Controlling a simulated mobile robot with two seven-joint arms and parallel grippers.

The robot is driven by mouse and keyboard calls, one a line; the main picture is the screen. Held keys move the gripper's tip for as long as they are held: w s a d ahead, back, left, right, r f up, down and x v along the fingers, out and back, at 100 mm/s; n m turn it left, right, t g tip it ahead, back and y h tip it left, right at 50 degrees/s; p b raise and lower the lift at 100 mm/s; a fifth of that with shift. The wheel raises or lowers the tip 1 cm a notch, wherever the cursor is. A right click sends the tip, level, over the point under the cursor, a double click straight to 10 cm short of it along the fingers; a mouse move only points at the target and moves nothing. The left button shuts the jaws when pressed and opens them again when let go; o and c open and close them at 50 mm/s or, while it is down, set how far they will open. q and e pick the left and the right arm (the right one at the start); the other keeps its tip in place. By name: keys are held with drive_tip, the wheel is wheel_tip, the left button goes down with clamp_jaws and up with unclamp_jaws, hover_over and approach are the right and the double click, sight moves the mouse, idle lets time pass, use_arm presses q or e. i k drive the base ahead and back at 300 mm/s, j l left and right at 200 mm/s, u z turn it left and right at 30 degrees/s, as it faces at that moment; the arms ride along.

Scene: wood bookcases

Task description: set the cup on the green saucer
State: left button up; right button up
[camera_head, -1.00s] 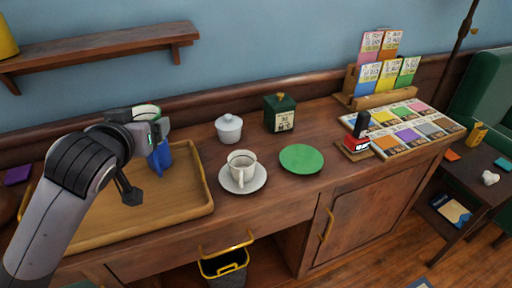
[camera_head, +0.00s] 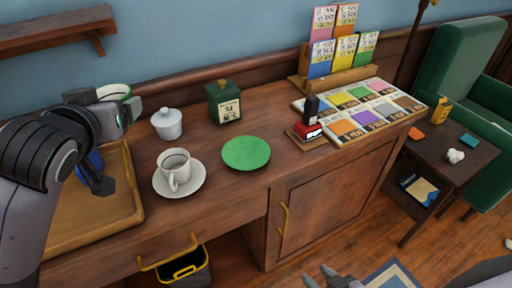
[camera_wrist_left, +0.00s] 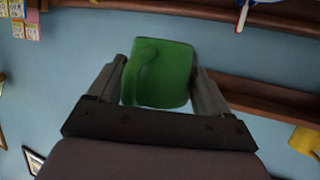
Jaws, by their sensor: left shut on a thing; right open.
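A flat green saucer (camera_head: 246,153) lies bare on the wooden counter. My left gripper (camera_wrist_left: 158,84) is shut on a green cup (camera_wrist_left: 172,76), which sits between its fingers in the left wrist view. In the head view the cup (camera_head: 113,91) shows as a pale rim with green, held above the tray, to the left of the saucer and apart from it. My right gripper (camera_head: 322,277) is open and empty at the bottom edge, in front of the counter.
A white cup (camera_head: 175,162) stands on a white saucer (camera_head: 188,186) just left of the green saucer. Behind are a lidded white pot (camera_head: 167,124) and a dark green tin (camera_head: 224,104). A red-and-black stamp (camera_head: 308,130) stands right. A wooden tray (camera_head: 133,203) is left.

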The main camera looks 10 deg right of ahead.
sight(249, 155)
drive_tip(key=i+l, duration=0.15)
drive_tip(key=l, duration=0.25)
drive_tip(key=i+l, duration=0.15)
drive_tip(key=l, duration=0.25)
drive_tip(key=i+l, duration=0.1)
drive_tip(key=l, duration=0.25)
